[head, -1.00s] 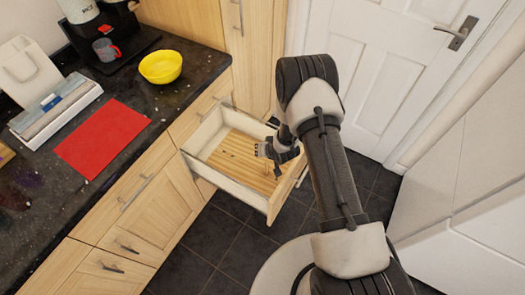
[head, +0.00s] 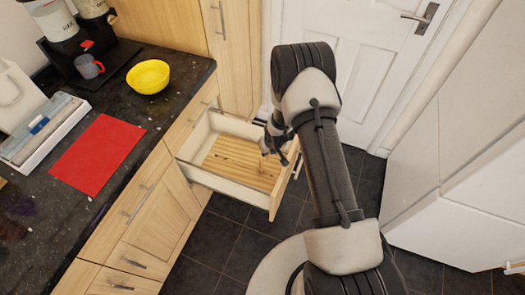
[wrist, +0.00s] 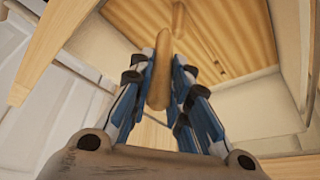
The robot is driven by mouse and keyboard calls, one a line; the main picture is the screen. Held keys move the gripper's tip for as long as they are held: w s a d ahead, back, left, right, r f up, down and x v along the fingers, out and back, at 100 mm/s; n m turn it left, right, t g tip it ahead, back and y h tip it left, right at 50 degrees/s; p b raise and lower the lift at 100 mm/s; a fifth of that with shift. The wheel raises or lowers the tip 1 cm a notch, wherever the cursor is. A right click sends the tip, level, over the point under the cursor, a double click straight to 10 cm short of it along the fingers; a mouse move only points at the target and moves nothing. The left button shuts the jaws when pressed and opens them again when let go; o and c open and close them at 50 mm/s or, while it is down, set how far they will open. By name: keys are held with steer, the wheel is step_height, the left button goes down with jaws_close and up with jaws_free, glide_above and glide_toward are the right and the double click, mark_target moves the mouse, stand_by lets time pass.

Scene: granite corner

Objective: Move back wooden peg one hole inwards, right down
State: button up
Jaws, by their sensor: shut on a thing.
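The open drawer (head: 228,187) has a slatted or grooved wooden floor (head: 235,157), also seen in the wrist view (wrist: 225,30). My gripper (head: 270,150) is over the drawer's right part, near its front panel (head: 286,182). In the wrist view my gripper (wrist: 164,72) has its blue-sided fingers shut on a slim wooden peg (wrist: 166,62), one on each side. The peg's far end lies in front of the wooden floor. Whether it stands in a hole or is clear of the floor I cannot tell.
The dark worktop at left bears a yellow bowl (head: 148,77), a red mat (head: 98,154), a grey mug (head: 89,67) and a white tray (head: 45,128). A white door (head: 365,60) stands behind my arm. White panelling (head: 450,150) is at right.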

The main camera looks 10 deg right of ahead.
steer(key=shift+d+r+p, duration=0.1)
steer(key=shift+r+p, duration=1.2)
steer(key=shift+r, duration=0.65)
steer(key=shift+f, duration=0.1)
